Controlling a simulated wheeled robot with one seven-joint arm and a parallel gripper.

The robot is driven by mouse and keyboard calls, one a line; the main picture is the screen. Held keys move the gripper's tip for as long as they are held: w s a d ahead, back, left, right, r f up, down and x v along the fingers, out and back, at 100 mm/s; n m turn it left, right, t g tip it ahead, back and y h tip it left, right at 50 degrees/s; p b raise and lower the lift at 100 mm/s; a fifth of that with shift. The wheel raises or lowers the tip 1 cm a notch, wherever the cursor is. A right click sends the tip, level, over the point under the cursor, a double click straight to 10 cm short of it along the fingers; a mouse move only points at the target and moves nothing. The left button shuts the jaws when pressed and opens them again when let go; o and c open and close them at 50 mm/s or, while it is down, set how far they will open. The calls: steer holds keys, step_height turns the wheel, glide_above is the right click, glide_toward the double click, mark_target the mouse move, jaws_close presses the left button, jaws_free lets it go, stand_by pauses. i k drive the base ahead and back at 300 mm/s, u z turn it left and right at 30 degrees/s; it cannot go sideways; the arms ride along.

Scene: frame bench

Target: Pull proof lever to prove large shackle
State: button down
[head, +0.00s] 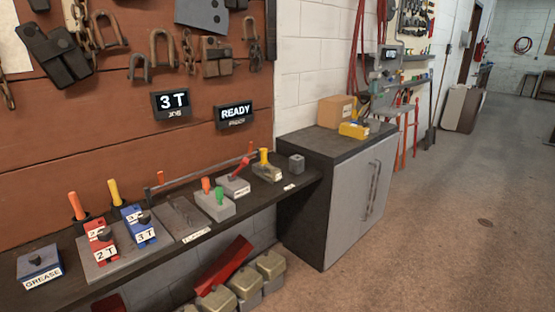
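My gripper is not in view. On the bench in the head view, a red lever (241,167) stands tilted on a light grey block (233,186) whose label is too small to read. A yellow-topped handle (264,157) stands just right of it. I cannot tell for certain which is the proof lever. A dark sign labelled PROOF (234,115) reads READY. A sign labelled JOB (174,104) reads 3 T. Steel shackles (163,48) hang on the brown wall panel; I cannot tell whether one is the large shackle. A dark flat fixture (181,213) lies mid-bench.
A red 2 T block (101,240), a blue 3 T block (139,224) and a GREASE box (39,265) stand at the left. A block with orange and green knobs (215,203) is mid-bench. A grey cabinet (350,200) stands right. The floor (430,240) is clear.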

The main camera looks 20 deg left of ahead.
mark_target(244, 162)
steer(key=z, duration=0.35)
steer(key=k, duration=0.75)
steer(key=u, duration=0.15)
steer(key=i, duration=0.8)
steer(key=u, duration=0.85)
steer(key=i, duration=1.7)
steer(key=z, duration=0.2)
